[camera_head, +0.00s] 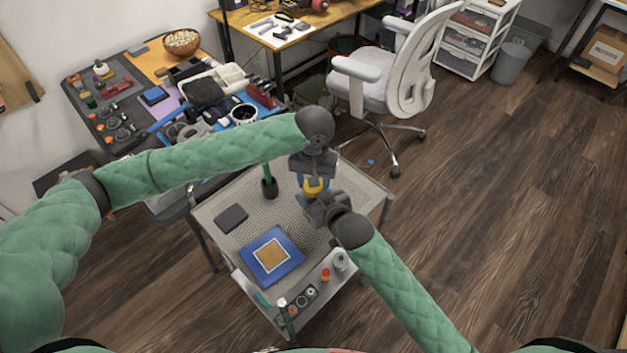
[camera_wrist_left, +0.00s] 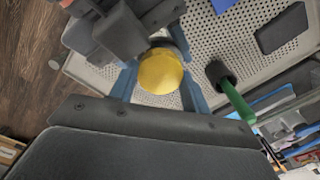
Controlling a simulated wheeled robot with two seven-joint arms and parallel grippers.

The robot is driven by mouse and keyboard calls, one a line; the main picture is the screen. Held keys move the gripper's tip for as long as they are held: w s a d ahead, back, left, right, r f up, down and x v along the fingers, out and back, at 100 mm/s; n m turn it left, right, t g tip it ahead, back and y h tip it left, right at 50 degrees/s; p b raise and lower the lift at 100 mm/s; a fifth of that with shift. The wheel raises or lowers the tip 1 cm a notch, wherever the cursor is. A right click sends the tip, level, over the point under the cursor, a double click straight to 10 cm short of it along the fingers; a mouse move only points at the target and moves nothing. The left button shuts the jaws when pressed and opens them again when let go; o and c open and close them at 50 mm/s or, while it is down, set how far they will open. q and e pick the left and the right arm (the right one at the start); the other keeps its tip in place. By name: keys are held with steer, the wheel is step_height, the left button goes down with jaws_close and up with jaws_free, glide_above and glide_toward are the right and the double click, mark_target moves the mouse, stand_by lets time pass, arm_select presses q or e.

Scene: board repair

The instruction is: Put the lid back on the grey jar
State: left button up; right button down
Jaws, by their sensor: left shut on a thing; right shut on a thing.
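The yellow lid (camera_head: 315,187) is between the fingers of my left gripper (camera_head: 314,182), over the perforated cart top. In the left wrist view the round yellow lid (camera_wrist_left: 160,72) sits between the two blue fingers. My right gripper (camera_head: 318,203) comes in from the lower right and is shut close under the lid. Its dark body also shows in the left wrist view (camera_wrist_left: 108,28). The grey jar is almost wholly hidden by the lid and the grippers; a grey edge shows beside the lid. I cannot tell whether lid and jar touch.
The cart top (camera_head: 222,203) carries a dark flat pad (camera_head: 231,218), a blue tray (camera_head: 290,268) with a tan square, and a green-handled tool in a black holder (camera_head: 270,189). Small parts and bottles line its front shelf. An office chair (camera_head: 385,80) stands behind.

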arm_select(q)
steer(key=shift+m, duration=0.4)
steer(key=o, duration=1.1)
steer(key=shift+r, duration=0.1)
steer(key=shift+r, duration=2.2)
steer(key=shift+c, duration=0.4)
steer(key=shift+r+n, duration=1.7)
steer(key=shift+r, duration=0.05)
steer(key=shift+f, duration=0.1)
